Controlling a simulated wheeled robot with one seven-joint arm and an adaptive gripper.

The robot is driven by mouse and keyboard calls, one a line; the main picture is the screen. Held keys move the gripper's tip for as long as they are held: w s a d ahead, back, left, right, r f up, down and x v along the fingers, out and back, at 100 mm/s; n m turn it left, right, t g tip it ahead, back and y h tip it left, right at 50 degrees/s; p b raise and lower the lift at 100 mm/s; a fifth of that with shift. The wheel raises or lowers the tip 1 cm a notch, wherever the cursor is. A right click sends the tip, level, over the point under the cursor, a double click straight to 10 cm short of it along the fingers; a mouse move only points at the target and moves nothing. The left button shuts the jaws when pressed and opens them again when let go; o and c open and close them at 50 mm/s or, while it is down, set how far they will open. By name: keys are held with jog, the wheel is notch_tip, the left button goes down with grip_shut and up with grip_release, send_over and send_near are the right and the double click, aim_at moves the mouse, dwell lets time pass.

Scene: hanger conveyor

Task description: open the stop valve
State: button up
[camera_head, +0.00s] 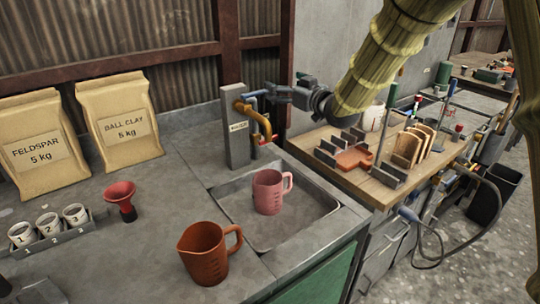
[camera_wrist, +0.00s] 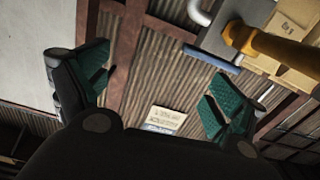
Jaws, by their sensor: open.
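A grey post (camera_head: 238,140) with a small label stands behind the sink and carries a yellow-orange curved pipe (camera_head: 262,122) with a red part (camera_head: 268,141) at its lower end. A blue bar (camera_head: 255,93), which looks like the valve's lever, sticks out near the top of the post. In the wrist view the blue bar (camera_wrist: 212,58) and yellow pipe (camera_wrist: 285,50) lie up and right of my fingers. My gripper (camera_head: 272,94) is beside the bar; its green-padded fingers (camera_wrist: 160,85) are spread, with nothing held between them. Whether a fingertip touches the bar is unclear.
A pink jug (camera_head: 268,192) stands in the grey sink (camera_head: 300,226). An orange jug (camera_head: 203,255), red funnel (camera_head: 121,200), cup rack (camera_head: 55,238) and two clay bags (camera_head: 118,122) occupy the counter. A wooden table (camera_head: 385,193) with racks stands right, below my arm.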

notch_tip(320, 180, down, 23)
jog(key=b, duration=1.3)
jog(key=x, duration=0.7)
jog(key=shift+w+r+b, duration=0.3)
jog(key=shift+w+r, duration=0.05)
jog(key=shift+r, duration=0.05)
jog(key=shift+c, duration=0.2)
jog(key=c, duration=1.3)
jog(key=shift+c, duration=0.5)
